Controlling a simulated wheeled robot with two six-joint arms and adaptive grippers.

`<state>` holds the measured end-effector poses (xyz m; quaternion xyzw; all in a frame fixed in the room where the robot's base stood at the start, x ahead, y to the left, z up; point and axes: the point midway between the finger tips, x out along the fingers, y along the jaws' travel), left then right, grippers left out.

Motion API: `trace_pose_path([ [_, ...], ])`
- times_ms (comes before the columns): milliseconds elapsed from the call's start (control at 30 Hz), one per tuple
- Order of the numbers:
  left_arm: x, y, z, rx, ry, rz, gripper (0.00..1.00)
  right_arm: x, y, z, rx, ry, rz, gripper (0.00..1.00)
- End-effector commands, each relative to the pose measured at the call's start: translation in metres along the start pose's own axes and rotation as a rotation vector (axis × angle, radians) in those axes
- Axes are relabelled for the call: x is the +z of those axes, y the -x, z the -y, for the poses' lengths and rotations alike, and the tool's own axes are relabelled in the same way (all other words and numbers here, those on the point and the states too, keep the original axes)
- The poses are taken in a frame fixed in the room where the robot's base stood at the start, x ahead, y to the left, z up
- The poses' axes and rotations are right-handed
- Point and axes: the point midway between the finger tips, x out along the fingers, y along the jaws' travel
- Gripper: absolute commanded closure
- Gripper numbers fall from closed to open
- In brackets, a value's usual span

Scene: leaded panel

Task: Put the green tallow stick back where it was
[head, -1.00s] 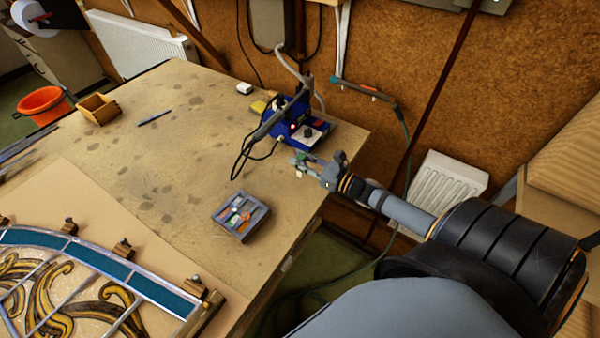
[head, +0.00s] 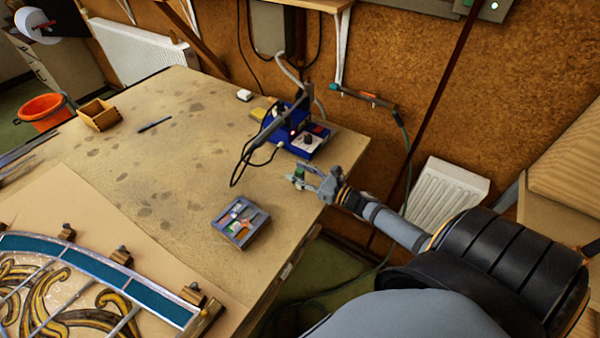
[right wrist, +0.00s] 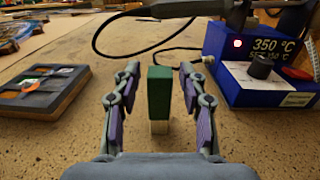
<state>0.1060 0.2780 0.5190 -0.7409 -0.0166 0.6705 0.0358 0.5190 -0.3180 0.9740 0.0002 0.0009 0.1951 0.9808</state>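The green tallow stick (right wrist: 159,92) stands upright between the fingers of my right gripper (right wrist: 158,100) in the right wrist view. It is green with a pale lower end that appears to meet the tabletop. Gaps show between the stick and both purple finger pads, so the gripper is open around it. In the head view my right gripper (head: 307,178) is low over the bench's right edge area, with the stick (head: 299,175) small at its tip. My left gripper is out of view.
A grey compartment tray (head: 257,231) with small coloured items lies left of the gripper. The blue soldering station (head: 305,142), with its cable, stands close behind.

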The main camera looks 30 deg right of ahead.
Motion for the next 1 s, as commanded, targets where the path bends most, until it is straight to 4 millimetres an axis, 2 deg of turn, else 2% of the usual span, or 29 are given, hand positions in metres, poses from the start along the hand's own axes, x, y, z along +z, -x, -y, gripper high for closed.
trace_pose_path([
  [267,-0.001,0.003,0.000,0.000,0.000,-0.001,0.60,0.004,0.000,0.000,0.000,0.000,0.000,0.57],
  [333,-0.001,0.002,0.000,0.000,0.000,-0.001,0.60,0.002,0.006,0.000,0.001,0.001,-0.002,0.57],
  [467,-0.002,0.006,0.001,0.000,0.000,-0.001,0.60,0.002,0.031,-0.001,0.003,0.001,-0.007,0.57],
  [700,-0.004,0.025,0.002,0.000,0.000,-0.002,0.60,0.004,0.090,0.000,0.001,-0.001,-0.007,0.57],
  [833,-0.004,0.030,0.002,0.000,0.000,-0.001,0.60,0.004,0.110,0.000,0.001,-0.001,-0.003,0.57],
  [1000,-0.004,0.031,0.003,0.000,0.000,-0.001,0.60,0.003,0.120,0.000,-0.001,0.000,0.000,0.57],
])
